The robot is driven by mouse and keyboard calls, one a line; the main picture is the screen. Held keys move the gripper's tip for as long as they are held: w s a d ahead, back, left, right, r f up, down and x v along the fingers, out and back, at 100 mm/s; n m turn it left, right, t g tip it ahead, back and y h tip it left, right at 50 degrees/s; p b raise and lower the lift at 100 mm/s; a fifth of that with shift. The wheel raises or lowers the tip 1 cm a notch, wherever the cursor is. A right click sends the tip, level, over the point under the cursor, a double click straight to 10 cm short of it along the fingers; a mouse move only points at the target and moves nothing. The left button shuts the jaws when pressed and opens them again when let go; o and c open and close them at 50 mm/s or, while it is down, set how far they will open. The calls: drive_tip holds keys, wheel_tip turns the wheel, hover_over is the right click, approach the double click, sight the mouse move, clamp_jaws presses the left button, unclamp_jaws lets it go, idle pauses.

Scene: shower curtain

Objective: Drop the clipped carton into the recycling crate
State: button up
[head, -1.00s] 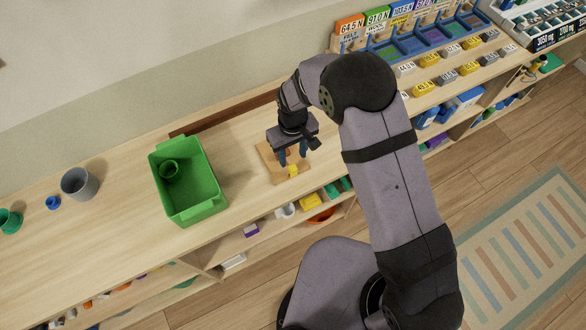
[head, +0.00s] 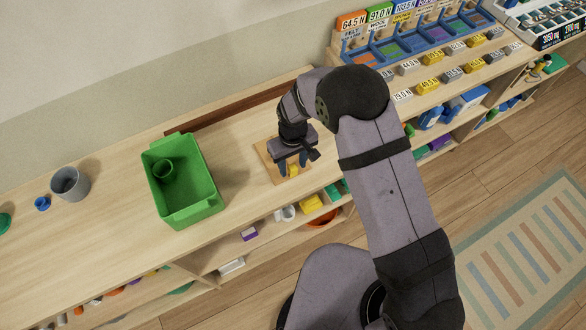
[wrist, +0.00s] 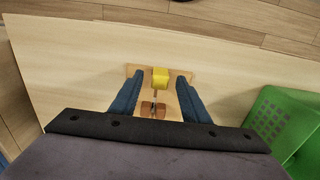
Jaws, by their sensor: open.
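A small yellow piece (wrist: 160,77) sits on a light wooden board (wrist: 190,71) on the shelf top. A narrow stem joins it to a small brown part (wrist: 154,108). I cannot tell which of these is the carton and which the clip. My gripper (wrist: 158,80) is open, its two blue fingers on either side of the yellow piece, with gaps on both sides. In the head view my gripper (head: 293,168) points down over the board (head: 267,160), close to the yellow piece (head: 292,171). The green crate (head: 205,205) stands left of the board, with a green cup inside.
A grey cup (head: 70,184) and a small blue piece (head: 42,204) stand left of the crate. Bins with weight labels (head: 410,45) and several small labelled blocks stand at the right. The shelf top between crate and board is clear.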

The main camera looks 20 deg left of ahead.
sight(292, 166)
clamp_jaws()
drive_tip(key=shift+r, duration=0.1)
wheel_tip(292, 166, up, 17)
drive_tip(key=p, duration=1.2)
idle(1.5)
idle(0.3)
drive_tip(key=s+a+b, duration=0.1)
drive_tip(key=s+a, duration=0.8)
drive_tip(key=a, duration=0.3)
drive_tip(key=s+a+b, duration=0.1)
drive_tip(key=s+a, duration=0.9)
drive_tip(key=a, duration=0.2)
drive_tip(key=shift+s+b, duration=0.25)
drive_tip(key=shift+b, duration=0.15)
idle(1.8)
